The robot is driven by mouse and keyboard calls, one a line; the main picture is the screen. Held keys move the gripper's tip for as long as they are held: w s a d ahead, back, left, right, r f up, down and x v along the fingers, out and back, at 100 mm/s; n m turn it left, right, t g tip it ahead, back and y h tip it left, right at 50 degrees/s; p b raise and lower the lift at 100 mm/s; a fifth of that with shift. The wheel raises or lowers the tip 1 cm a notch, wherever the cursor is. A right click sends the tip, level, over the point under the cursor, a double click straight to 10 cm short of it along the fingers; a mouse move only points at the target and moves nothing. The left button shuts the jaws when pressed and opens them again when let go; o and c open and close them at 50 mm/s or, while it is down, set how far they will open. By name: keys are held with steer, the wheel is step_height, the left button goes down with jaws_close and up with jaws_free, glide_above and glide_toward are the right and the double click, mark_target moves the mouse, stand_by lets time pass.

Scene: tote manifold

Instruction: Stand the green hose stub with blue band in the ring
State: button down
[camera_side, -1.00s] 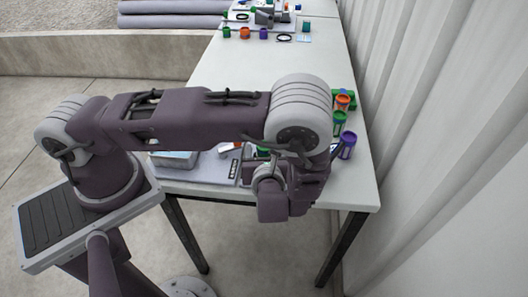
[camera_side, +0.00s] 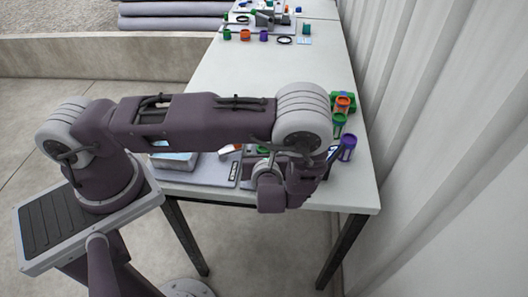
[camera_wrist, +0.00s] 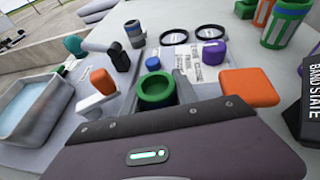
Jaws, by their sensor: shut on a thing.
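A green hollow cylinder, taken to be the green hose stub (camera_wrist: 157,90), shows in the wrist view just beyond the front edge of my gripper (camera_wrist: 160,108). Its open top faces the camera; its lower part and any blue band are hidden by the gripper body. My gripper is shut on it, though the fingertips are mostly hidden. Two black rings (camera_wrist: 174,37) lie flat on the table farther back, side by side. I cannot tell which ring the task means.
A grey cup with a blue band (camera_wrist: 135,33) stands behind. An orange block (camera_wrist: 248,87) and a purple cap (camera_wrist: 213,52) are to the right, a grey bin (camera_wrist: 35,105) to the left. Several coloured cups (camera_side: 341,104) line the table's right edge. The table's middle (camera_side: 270,75) is clear.

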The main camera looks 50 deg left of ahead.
step_height(320, 180, up, 21)
steer(key=s+d+f+n+g, duration=0.3)
steer(key=s+f+n+g, duration=0.7)
steer(key=s+n+g, duration=0.55)
steer(key=w+d+n+g+h, duration=0.2)
steer(key=w+d+n+h, duration=0.3)
steer(key=d+n+h, duration=0.35)
steer(key=w+d+n+g+h, duration=0.1)
steer(key=w+d+n+h, duration=0.4)
steer(key=n+h, duration=0.5)
steer(key=w+a+r+n+t+h, duration=0.1)
steer(key=w+r+n+t+h, duration=0.3)
steer(key=w+n+t+h, duration=0.45)
steer(key=w+a+r+n+t+y, duration=0.35)
steer(key=w+a+n+t, duration=0.3)
steer(key=w+a, duration=0.3)
steer(key=w+a+r+n+t+y, duration=0.2)
steer(key=w+a+n+t+y, duration=0.3)
steer(key=w+a+t, duration=0.35)
steer(key=shift+g, duration=0.9)
steer(key=shift+w+a+f, duration=0.15)
steer(key=shift+a+f, duration=0.1)
steer(key=shift+f, duration=3.25)
steer(key=shift+w+a+f, duration=0.1)
steer(key=shift+a+f, duration=0.2)
steer(key=shift+f, duration=3.15)
steer(key=shift+w+a+f, duration=0.15)
steer(key=shift+a+f, duration=0.1)
steer(key=shift+f, duration=3.25)
